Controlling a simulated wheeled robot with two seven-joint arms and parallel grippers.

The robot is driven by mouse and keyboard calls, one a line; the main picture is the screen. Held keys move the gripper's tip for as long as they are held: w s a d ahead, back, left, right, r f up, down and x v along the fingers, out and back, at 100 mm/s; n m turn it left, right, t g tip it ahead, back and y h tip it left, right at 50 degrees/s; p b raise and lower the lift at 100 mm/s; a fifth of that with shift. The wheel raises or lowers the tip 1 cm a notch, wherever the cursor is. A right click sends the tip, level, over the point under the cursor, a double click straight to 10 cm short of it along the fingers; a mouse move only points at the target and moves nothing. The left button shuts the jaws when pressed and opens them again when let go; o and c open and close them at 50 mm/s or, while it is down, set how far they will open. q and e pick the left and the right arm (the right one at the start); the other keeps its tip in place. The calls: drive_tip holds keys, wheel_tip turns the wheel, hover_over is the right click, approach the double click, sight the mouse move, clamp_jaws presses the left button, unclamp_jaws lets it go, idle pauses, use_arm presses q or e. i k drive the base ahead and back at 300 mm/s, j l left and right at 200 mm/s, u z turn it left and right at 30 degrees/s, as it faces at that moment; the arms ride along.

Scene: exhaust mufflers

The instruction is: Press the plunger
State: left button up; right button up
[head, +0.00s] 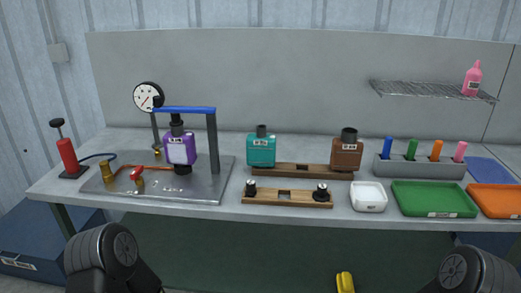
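A red hand pump (67,152) stands upright at the left end of the bench. Its black plunger handle (57,123) is raised above the red body on a short rod. A dark hose (98,156) runs from it toward the metal test plate (200,190). On that plate a purple muffler (181,149) sits upright under a frame with a blue top bar (184,109). A round dial gauge (148,96) stands behind it. Brass fittings and a red valve handle (137,173) are in front of the purple muffler. Neither gripper shows; only my dark arm links are at the bottom.
A teal muffler (261,150) and a brown muffler (346,153) stand at a wooden rack (300,170). A second wooden rack (287,199) lies in front. A white tray (368,197), green tray (433,199) and orange tray (497,201) fill the right. A wire shelf (430,90) hangs above.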

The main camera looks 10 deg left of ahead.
sight(58, 123)
drive_tip(key=u, duration=1.45)
